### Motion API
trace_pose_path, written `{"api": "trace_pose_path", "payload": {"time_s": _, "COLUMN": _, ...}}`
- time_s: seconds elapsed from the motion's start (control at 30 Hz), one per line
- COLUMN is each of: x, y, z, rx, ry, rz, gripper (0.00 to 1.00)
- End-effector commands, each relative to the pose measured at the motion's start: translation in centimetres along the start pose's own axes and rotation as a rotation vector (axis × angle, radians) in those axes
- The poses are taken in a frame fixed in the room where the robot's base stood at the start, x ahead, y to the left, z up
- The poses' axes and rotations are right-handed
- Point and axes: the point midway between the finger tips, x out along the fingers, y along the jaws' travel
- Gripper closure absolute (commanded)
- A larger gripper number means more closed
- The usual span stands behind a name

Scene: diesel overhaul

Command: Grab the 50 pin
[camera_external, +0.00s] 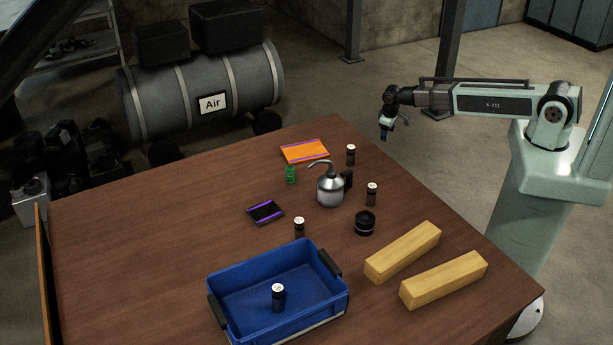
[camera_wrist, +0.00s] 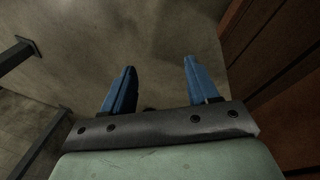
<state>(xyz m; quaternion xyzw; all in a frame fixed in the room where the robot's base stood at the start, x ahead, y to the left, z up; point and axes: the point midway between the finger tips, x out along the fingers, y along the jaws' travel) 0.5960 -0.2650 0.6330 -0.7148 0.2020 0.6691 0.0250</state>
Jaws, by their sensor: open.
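Several dark cylindrical pins with white tops stand upright. One is at the table's back right edge (camera_external: 350,155), one is further forward on the right (camera_external: 371,195), one is just behind the blue bin (camera_external: 299,228), and one is inside the bin (camera_external: 278,298). Any numbers on their tops are too small to read, so I cannot tell which is the 50 pin. My gripper (camera_external: 386,132) is raised beyond the table's back right edge, away from all the pins. The wrist view shows its blue fingers (camera_wrist: 159,68) apart, with nothing between them.
The blue bin (camera_external: 222,312) sits at the front. An oil can (camera_external: 330,190), green part (camera_external: 291,175), orange box (camera_external: 304,151), purple-black box (camera_external: 265,212) and black ring-like part (camera_external: 365,223) share the table (camera_external: 150,220). Two wooden blocks (camera_external: 403,252) lie right. The table's left is clear.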

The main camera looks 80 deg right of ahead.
Motion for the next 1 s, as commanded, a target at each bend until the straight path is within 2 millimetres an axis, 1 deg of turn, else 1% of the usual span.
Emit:
{"api": "trace_pose_path", "payload": {"time_s": 0.03, "x": -1.3, "y": 0.9, "z": -2.1, "rx": 0.040, "ry": 0.041, "rz": 0.005, "gripper": 0.41}}
{"api": "trace_pose_path", "payload": {"time_s": 0.1, "x": -3.1, "y": 1.4, "z": -4.7, "rx": 0.110, "ry": 0.102, "rz": 0.002, "gripper": 0.41}}
{"api": "trace_pose_path", "payload": {"time_s": 0.17, "x": -4.8, "y": 1.6, "z": -7.1, "rx": 0.181, "ry": 0.162, "rz": -0.008, "gripper": 0.41}}
{"api": "trace_pose_path", "payload": {"time_s": 0.2, "x": -6.2, "y": 1.5, "z": -8.8, "rx": 0.235, "ry": 0.205, "rz": -0.021, "gripper": 0.41}}
{"api": "trace_pose_path", "payload": {"time_s": 0.27, "x": -8.2, "y": 1.1, "z": -11.2, "rx": 0.317, "ry": 0.270, "rz": -0.048, "gripper": 0.41}}
{"api": "trace_pose_path", "payload": {"time_s": 0.3, "x": -9.7, "y": 0.9, "z": -12.8, "rx": 0.374, "ry": 0.311, "rz": -0.069, "gripper": 0.41}}
{"api": "trace_pose_path", "payload": {"time_s": 0.37, "x": -12.0, "y": 0.6, "z": -15.1, "rx": 0.458, "ry": 0.373, "rz": -0.106, "gripper": 0.41}}
{"api": "trace_pose_path", "payload": {"time_s": 0.4, "x": -13.6, "y": 0.4, "z": -16.6, "rx": 0.512, "ry": 0.412, "rz": -0.133, "gripper": 0.41}}
{"api": "trace_pose_path", "payload": {"time_s": 0.5, "x": -17.2, "y": -0.1, "z": -19.6, "rx": 0.632, "ry": 0.495, "rz": -0.203, "gripper": 0.41}}
{"api": "trace_pose_path", "payload": {"time_s": 0.6, "x": -20.4, "y": -0.5, "z": -21.9, "rx": 0.727, "ry": 0.558, "rz": -0.270, "gripper": 0.41}}
{"api": "trace_pose_path", "payload": {"time_s": 0.73, "x": -24.2, "y": -1.3, "z": -24.3, "rx": 0.822, "ry": 0.620, "rz": -0.353, "gripper": 0.41}}
{"api": "trace_pose_path", "payload": {"time_s": 0.8, "x": -26.1, "y": -2.1, "z": -25.4, "rx": 0.858, "ry": 0.645, "rz": -0.396, "gripper": 0.41}}
{"api": "trace_pose_path", "payload": {"time_s": 0.87, "x": -27.8, "y": -3.3, "z": -26.2, "rx": 0.877, "ry": 0.661, "rz": -0.436, "gripper": 0.41}}
{"api": "trace_pose_path", "payload": {"time_s": 0.9, "x": -28.8, "y": -4.3, "z": -26.6, "rx": 0.880, "ry": 0.665, "rz": -0.457, "gripper": 0.41}}
{"api": "trace_pose_path", "payload": {"time_s": 1.0, "x": -30.2, "y": -6.9, "z": -26.9, "rx": 0.856, "ry": 0.664, "rz": -0.484, "gripper": 0.41}}
